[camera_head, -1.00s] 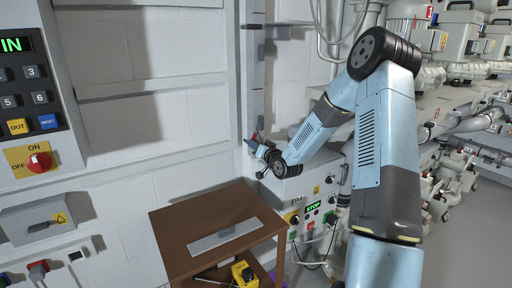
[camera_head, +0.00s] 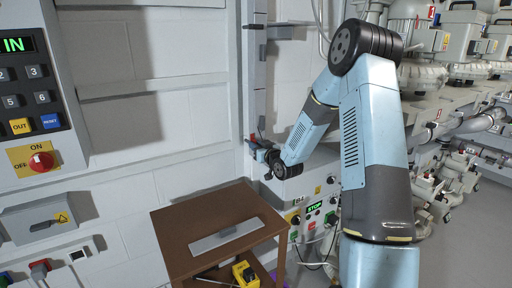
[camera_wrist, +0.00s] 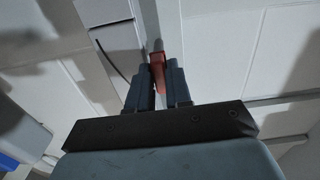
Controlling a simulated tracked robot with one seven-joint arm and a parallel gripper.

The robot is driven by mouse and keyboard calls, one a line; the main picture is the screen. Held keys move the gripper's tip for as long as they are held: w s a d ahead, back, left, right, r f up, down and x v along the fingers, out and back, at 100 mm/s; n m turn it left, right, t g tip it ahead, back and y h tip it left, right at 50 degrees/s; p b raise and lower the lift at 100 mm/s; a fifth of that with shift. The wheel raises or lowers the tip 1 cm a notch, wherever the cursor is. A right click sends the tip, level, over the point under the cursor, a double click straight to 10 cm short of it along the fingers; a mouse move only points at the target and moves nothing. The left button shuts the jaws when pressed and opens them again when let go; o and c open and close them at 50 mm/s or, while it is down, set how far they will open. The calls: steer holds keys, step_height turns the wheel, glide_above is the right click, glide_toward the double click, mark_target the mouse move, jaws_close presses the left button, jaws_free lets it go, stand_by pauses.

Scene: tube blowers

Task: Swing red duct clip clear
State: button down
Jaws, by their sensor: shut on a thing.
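My gripper (camera_wrist: 158,88) is shut on the red duct clip (camera_wrist: 158,62) in the wrist view. The clip's red body shows between and just past the fingertips, in front of a pale vertical duct against the white wall. In the head view my gripper (camera_head: 256,146) is at the lower part of the grey vertical duct (camera_head: 254,80), and a small bit of red shows there. The clip's hinge and far end are too small or hidden to tell.
A grey control box (camera_head: 310,185) with a green STOP display stands just below and right of my gripper. A brown wooden table (camera_head: 180,234) with a grey flat plate (camera_head: 226,236) is below. A keypad panel (camera_head: 40,90) hangs on the left wall.

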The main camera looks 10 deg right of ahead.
steer(key=shift+f, duration=0.2)
steer(key=c, duration=1.1)
jaws_free()
steer(key=shift+r, duration=0.1)
steer(key=shift+s, duration=0.1)
steer(key=v, duration=1.3)
steer(key=shift+s+d, duration=0.15)
steer(key=shift+s, duration=0.1)
steer(key=shift+r, duration=0.1)
